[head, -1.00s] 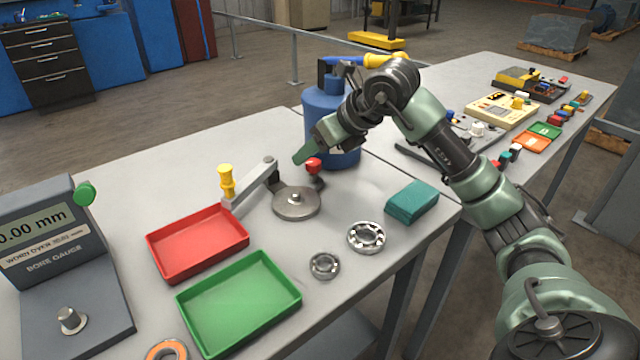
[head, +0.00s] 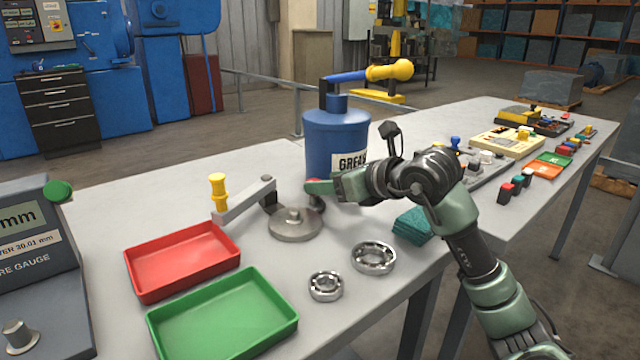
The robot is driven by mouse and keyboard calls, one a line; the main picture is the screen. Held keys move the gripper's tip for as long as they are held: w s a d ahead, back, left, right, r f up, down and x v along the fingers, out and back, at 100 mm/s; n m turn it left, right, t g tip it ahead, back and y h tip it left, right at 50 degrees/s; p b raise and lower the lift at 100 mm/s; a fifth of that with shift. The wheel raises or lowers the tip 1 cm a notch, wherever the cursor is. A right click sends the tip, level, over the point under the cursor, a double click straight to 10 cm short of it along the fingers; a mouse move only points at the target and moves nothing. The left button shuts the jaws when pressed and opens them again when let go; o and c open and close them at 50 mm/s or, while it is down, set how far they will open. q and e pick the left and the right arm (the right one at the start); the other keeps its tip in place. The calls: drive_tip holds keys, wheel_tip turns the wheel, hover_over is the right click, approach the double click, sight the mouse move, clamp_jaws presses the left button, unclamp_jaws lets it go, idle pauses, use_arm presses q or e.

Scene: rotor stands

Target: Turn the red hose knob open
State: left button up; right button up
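The red knob (head: 313,182) shows as a small red patch at the front foot of the blue grease drum (head: 335,132), on a dark fitting. My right gripper (head: 312,188) reaches in from the right, its green finger lying level in front of the knob and hiding most of it. It looks very near or touching the knob, but I cannot tell whether it grips it. The gap between the fingers is not visible. My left gripper is not in view.
A round metal plate with a lever (head: 295,226) stands left of the fitting. A red tray (head: 180,292), a green tray (head: 225,345) and two bearings (head: 373,258) lie in front. A teal block (head: 411,228) sits under my arm. A bore gauge (head: 35,260) stands far left.

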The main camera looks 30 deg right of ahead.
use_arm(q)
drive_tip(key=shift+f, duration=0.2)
use_arm(e)
drive_tip(key=shift+x, duration=1.35)
